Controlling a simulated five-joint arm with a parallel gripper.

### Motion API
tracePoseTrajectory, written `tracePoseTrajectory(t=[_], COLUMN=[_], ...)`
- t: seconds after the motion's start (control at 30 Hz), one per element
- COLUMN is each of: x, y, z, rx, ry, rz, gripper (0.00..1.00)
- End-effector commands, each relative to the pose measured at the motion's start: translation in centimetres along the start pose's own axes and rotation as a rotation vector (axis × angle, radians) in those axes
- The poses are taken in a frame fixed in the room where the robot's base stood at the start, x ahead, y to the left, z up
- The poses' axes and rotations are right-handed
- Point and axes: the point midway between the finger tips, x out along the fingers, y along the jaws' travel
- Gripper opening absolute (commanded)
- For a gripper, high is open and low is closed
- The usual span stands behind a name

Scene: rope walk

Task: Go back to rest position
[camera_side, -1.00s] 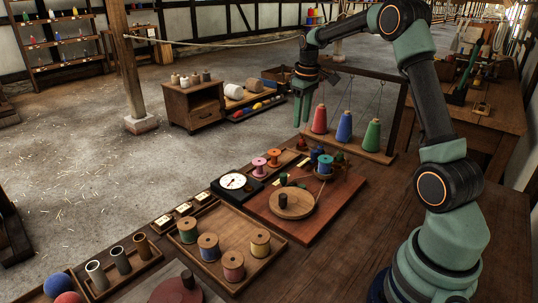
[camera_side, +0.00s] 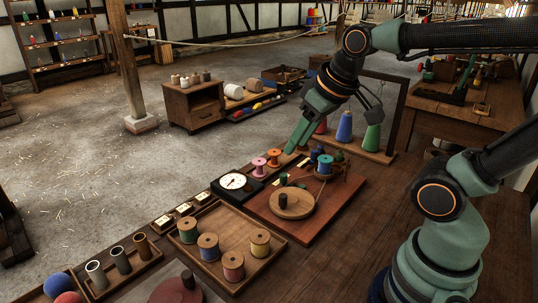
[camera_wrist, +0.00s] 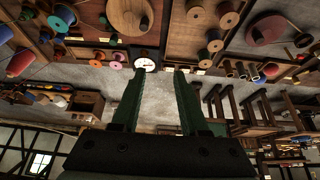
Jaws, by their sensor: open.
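My gripper (camera_side: 291,149) hangs above the back edge of the workbench in the side view, its green fingers tilted down and to the left. In the wrist view my gripper (camera_wrist: 159,76) is open, with two parallel fingers apart and nothing between them. The white dial (camera_wrist: 146,64) shows just past the fingertips there, and it also sits on its black base in the side view (camera_side: 233,182). My arm is bent, with its elbow raised at the upper right of the side view.
Red, blue (camera_side: 344,127) and green cones stand on a rack behind my gripper. Pink (camera_side: 259,164) and orange spools sit below the fingers. A round wooden disc (camera_side: 291,203) lies on a red-brown board. A tray (camera_side: 215,262) holds several spools.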

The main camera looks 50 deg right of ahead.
Motion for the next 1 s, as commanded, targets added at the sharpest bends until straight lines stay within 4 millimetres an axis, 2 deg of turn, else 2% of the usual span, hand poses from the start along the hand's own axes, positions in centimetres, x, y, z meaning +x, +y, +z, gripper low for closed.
tracePoseTrajectory(t=[0.2,1.0], x=[0.07,0.06], y=[-0.80,-0.76], z=[1.19,1.15], rx=[0.003,0.003], ry=[0.021,0.020], rz=[-0.012,-0.012], gripper=[0.44,0.44])
